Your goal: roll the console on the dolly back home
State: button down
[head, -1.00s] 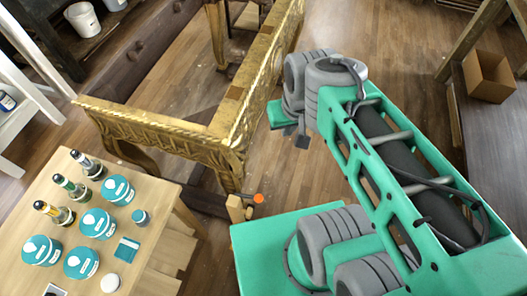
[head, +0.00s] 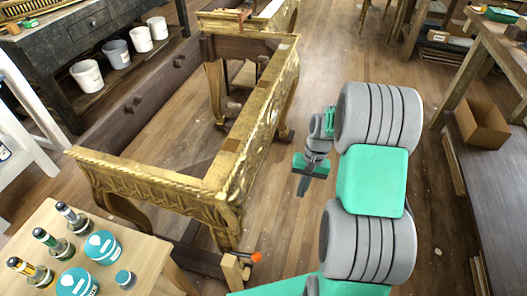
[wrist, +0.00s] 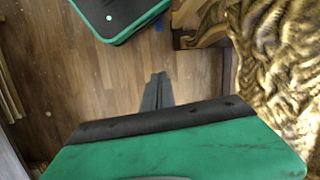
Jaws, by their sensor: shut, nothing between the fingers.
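The gilt console (head: 222,170) is an open carved gold frame on curved legs, left of centre in the head view. Its carved gold side fills the right of the wrist view (wrist: 285,60). A dark wooden beam (head: 195,260) lies low by its near leg; I cannot tell if this is part of the dolly. A small wooden block with an orange-tipped piece (head: 256,257) sits beside that leg. My gripper (head: 303,186) is shut and empty, pointing down over the floor right of the console, apart from it. Its dark fingers show in the wrist view (wrist: 158,90).
A light wooden table (head: 60,250) with bottles and teal-lidded jars stands at the near left. A dark bench (head: 75,40) with several buckets is behind. A cardboard box (head: 483,125) sits on a grey surface at the right. Wooden floor (head: 285,225) is clear right of the console.

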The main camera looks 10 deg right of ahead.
jog(key=w+m+t, duration=0.2)
jog(key=w+m, duration=0.2)
jog(key=w, duration=0.7)
jog(key=w+r+m+t+y, duration=0.1)
jog(key=w+r+m+t, duration=0.1)
jog(key=w+r+m, duration=0.65)
jog(key=m, duration=0.7)
send_over(264, 146)
jog(key=s+a, duration=0.1)
jog(key=s, duration=0.5)
notch_tip(264, 146, down, 9)
jog(key=shift+w+a, duration=0.15)
jog(key=shift+w, duration=0.1)
